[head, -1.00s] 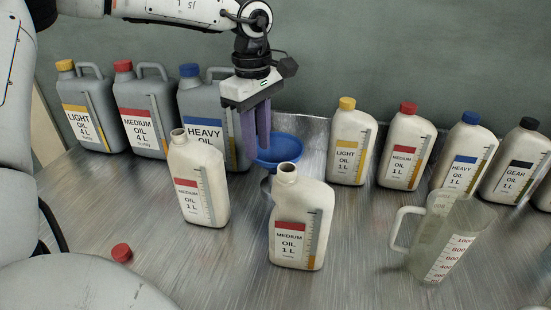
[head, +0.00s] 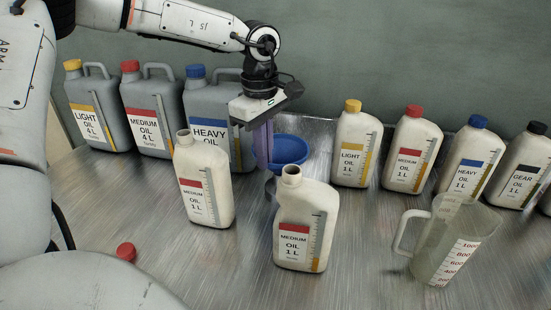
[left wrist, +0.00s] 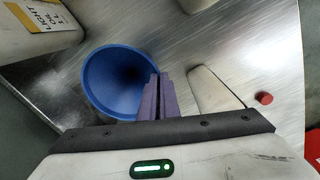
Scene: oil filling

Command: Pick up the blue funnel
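The blue funnel (head: 289,151) stands behind the two open medium oil bottles, with its wide mouth facing up. In the left wrist view the funnel (left wrist: 112,82) lies just left of the fingers. My left gripper (head: 263,158) points down at the funnel's left side. In the left wrist view its purple fingers (left wrist: 158,90) are close together, with the funnel's rim at their tips and seemingly pinched between them. The funnel's lower part is hidden behind the front bottle. My right gripper is not in view.
Open medium oil bottles stand at the left (head: 203,185) and in front (head: 304,230). A clear measuring jug (head: 450,240) is at the right. Several grey canisters and capped bottles line the back wall. A red cap (head: 126,252) lies at the front left.

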